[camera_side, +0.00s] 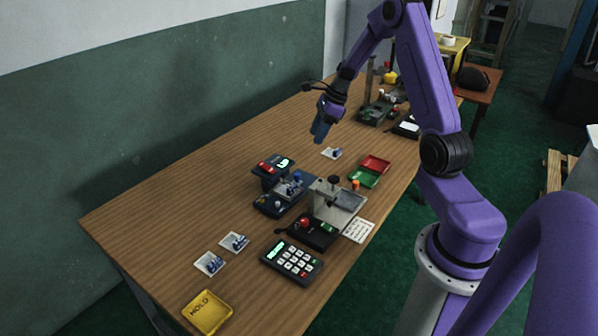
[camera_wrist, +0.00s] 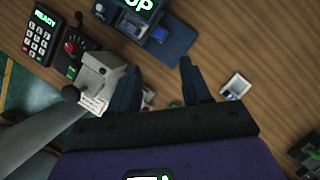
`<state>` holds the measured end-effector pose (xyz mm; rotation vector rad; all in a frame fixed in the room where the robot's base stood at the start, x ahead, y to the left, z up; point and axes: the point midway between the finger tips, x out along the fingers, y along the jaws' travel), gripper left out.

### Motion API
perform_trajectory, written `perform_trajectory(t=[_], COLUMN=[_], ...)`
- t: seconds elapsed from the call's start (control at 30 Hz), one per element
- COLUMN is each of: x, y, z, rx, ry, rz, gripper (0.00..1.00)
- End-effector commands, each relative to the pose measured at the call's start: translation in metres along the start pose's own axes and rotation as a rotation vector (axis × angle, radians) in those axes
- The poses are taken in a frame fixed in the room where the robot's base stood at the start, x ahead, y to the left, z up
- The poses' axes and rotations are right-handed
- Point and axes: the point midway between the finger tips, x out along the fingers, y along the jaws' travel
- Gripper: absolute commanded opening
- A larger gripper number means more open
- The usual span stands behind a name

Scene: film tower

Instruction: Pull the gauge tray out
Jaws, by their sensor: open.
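My gripper (camera_side: 320,132) hangs above the far half of the wooden table, well clear of the tabletop, pointing down. In the wrist view my gripper (camera_wrist: 159,78) has its two dark blue fingers spread with nothing between them. A grey metal block with a black knob (camera_side: 326,199) stands near the table's front edge, with a flat grey plate at its right; I cannot tell for sure whether this is the gauge tray. The block also shows in the wrist view (camera_wrist: 100,72), left of the fingers. A dark blue fixture (camera_side: 272,206) with small blue parts stands left of it.
A keypad (camera_side: 292,262), a red-button box (camera_side: 316,235) and a yellow HOLD tray (camera_side: 207,312) sit nearer the camera. A small white tray (camera_side: 332,153) lies below my gripper.

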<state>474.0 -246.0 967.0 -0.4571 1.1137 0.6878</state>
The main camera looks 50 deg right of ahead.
Motion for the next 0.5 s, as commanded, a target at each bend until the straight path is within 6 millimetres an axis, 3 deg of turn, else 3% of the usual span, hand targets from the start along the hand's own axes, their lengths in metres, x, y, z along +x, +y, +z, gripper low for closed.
perform_trajectory(t=[0.5], x=[0.095], y=[0.001], z=[-0.001], rx=[-0.003], ry=[0.003], rz=[0.004], gripper=[0.48])
